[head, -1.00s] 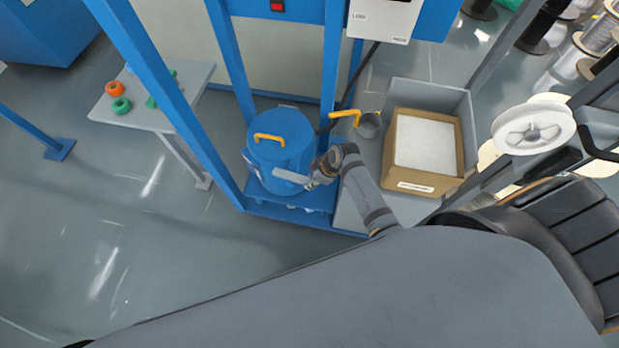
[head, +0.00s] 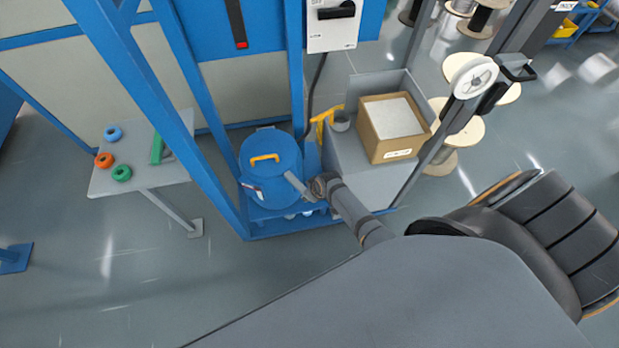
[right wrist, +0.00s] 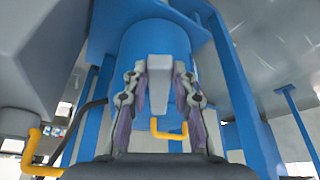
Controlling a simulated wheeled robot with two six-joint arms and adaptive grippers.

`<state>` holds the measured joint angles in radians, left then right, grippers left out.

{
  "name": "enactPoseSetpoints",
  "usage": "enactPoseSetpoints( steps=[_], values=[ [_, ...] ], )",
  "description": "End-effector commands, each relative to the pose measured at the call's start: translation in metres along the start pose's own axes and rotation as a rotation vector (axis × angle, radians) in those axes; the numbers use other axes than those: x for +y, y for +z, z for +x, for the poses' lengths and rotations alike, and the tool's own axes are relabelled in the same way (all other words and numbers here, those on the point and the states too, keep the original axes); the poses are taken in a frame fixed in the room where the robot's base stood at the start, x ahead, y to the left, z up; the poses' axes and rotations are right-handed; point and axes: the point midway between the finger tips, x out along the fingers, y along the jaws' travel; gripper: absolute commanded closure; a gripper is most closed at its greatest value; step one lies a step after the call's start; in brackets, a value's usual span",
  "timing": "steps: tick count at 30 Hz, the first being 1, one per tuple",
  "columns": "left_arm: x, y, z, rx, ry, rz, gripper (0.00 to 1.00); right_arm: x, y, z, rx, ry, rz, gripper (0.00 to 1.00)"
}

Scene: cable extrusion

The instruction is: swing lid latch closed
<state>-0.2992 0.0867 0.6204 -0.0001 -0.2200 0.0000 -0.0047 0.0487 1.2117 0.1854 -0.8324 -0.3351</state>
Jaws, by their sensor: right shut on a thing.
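A blue cylindrical canister (head: 270,190) stands on a blue base inside a blue frame. Its lid (head: 283,151) carries a yellow handle (head: 264,157). A grey lid latch (head: 293,182) sticks out from the canister's right front side; it also shows in the right wrist view (right wrist: 159,85). My right gripper (head: 309,190) is at the latch. In the right wrist view my right gripper (right wrist: 160,82) has its two fingers on either side of the latch, shut on it. The latch's joint with the lid is hard to make out. My left gripper is not in view.
Blue posts (head: 218,120) rise close around the canister. A cardboard box (head: 393,150) and a yellow lever (head: 322,122) are to its right. A small table (head: 160,175) with coloured rings stands left. The floor in front is clear.

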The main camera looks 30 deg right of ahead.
Motion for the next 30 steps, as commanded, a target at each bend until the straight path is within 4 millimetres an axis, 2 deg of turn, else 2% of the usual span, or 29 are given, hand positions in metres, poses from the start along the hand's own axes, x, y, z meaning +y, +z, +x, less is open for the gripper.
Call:
enactPoseSetpoints(
  steps=[1, 6, 15, 30],
  values=[
    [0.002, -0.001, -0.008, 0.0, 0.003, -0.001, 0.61, -0.005, -0.003, -0.003, -0.001, 0.01, 0.037, 1.0],
    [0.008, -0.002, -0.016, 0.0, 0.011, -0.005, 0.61, -0.015, -0.005, -0.001, 0.002, 0.066, 0.171, 1.0],
    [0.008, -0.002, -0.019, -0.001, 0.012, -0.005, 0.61, -0.03, -0.009, 0.003, 0.002, 0.147, 0.363, 1.0],
    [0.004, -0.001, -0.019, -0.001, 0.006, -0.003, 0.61, -0.038, -0.012, 0.005, 0.002, 0.197, 0.485, 1.0]
  ],
)
